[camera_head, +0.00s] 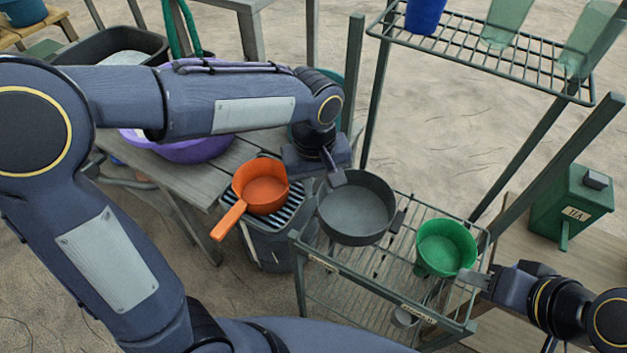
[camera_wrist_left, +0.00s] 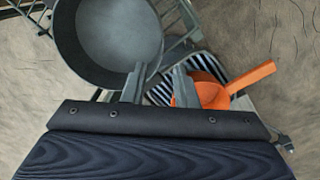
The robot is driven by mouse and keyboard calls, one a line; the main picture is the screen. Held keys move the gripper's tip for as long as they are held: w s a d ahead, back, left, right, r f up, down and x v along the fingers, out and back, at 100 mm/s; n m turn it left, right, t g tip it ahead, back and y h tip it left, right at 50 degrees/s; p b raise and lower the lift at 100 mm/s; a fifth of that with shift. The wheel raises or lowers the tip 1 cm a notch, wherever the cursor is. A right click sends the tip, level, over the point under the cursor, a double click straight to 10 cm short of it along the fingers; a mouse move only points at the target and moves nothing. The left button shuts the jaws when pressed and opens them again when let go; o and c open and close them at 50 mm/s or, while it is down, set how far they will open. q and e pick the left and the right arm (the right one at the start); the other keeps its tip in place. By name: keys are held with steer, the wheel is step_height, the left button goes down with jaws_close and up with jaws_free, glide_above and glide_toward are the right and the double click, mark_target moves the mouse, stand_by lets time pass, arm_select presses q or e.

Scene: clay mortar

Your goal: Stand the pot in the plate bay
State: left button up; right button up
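A round dark grey pot (camera_head: 356,212), with a short dark handle at its right, sits upright at the left end of the green wire rack (camera_head: 385,277). It also shows in the left wrist view (camera_wrist_left: 115,35). My left gripper (camera_head: 325,180) is over the pot's upper left rim. Its fingers (camera_wrist_left: 158,85) are apart, one over the pot and one outside it; contact is unclear. My right gripper (camera_head: 472,279) is at the lower right rim of a green pot (camera_head: 445,248) on the rack; its grip is unclear. The rack's labels are unreadable, so I cannot identify the plate bay.
An orange saucepan (camera_head: 262,186) rests on a striped drain top of a grey bin (camera_head: 272,246), just left of the grey pot. A purple basin (camera_head: 195,150) is on the wooden table. An upper wire shelf (camera_head: 480,55) holds cups. A green tea box (camera_head: 572,207) stands right.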

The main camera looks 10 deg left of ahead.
arm_select(q)
steer(key=shift+r, duration=0.2)
steer(key=s+a+r+m+t+h, duration=0.2)
steer(key=s+a+t, duration=0.3)
steer(key=s+a, duration=0.7)
steer(key=s+m+h, duration=0.1)
steer(key=s, duration=0.1)
steer(key=shift+s+a+m, duration=0.35)
steer(key=shift+s+m, duration=0.05)
steer(key=shift+r+p, duration=0.6)
steer(key=shift+r, duration=0.05)
